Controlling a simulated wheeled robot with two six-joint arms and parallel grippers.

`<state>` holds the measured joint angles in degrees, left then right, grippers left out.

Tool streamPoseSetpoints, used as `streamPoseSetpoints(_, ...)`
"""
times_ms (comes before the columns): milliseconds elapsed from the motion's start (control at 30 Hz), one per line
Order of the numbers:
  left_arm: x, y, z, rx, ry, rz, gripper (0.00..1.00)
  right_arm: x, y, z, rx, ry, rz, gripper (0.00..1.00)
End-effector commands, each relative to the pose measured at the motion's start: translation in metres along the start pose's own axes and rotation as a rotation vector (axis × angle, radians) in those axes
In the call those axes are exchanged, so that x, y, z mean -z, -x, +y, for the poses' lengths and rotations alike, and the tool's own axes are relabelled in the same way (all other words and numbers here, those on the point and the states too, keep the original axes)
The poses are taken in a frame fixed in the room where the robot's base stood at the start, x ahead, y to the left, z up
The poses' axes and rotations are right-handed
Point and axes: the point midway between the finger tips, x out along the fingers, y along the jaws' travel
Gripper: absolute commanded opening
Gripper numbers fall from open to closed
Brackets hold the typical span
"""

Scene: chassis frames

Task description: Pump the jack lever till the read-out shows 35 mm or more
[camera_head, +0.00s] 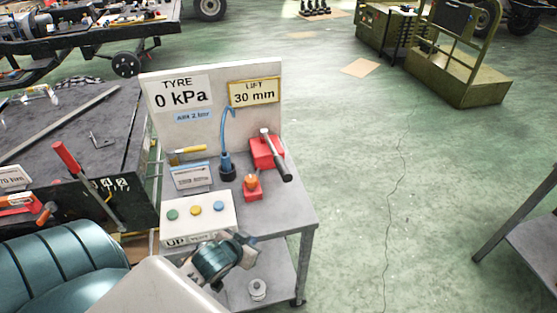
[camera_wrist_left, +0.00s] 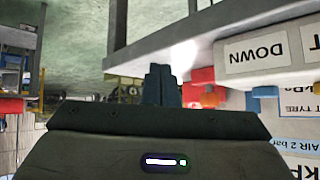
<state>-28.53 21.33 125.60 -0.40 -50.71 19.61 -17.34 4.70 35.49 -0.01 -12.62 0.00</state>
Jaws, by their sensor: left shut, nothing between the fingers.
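The LIFT read-out (camera_head: 254,92) on the white back panel shows 30 mm. The red jack (camera_head: 262,152) stands on the small grey table below it. Its dark lever (camera_head: 278,160) slants down toward the table's right front, with its grip end free. My left gripper (camera_head: 248,243) is near the table's front edge, in front of the button box and apart from the lever. Its fingers also show in the left wrist view (camera_wrist_left: 160,84), closed together and empty. Red parts (camera_wrist_left: 205,88) appear beyond them there, but I cannot tell which. My right gripper is not in view.
A white box (camera_head: 197,220) with coloured buttons stands at the table's front left. A small red block with an orange top (camera_head: 252,187) and a blue hose (camera_head: 227,160) stand near the jack. The floor (camera_head: 400,200) to the right is open.

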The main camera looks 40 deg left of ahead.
Motion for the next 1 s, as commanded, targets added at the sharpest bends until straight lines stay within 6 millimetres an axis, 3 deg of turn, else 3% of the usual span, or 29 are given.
streamPoseSetpoints(267,0.040,-0.020,-0.022,-0.053,0.033,0.204,0.00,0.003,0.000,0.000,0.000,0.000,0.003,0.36)
streamPoseSetpoints(500,0.096,-0.030,-0.049,-0.199,0.067,0.453,0.00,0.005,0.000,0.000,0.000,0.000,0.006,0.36)
streamPoseSetpoints(700,0.140,-0.022,-0.069,-0.390,0.082,0.624,0.00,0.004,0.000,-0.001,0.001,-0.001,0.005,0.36)
streamPoseSetpoints(1000,0.184,0.004,-0.098,-0.692,0.073,0.751,0.00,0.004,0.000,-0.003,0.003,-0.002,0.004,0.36)
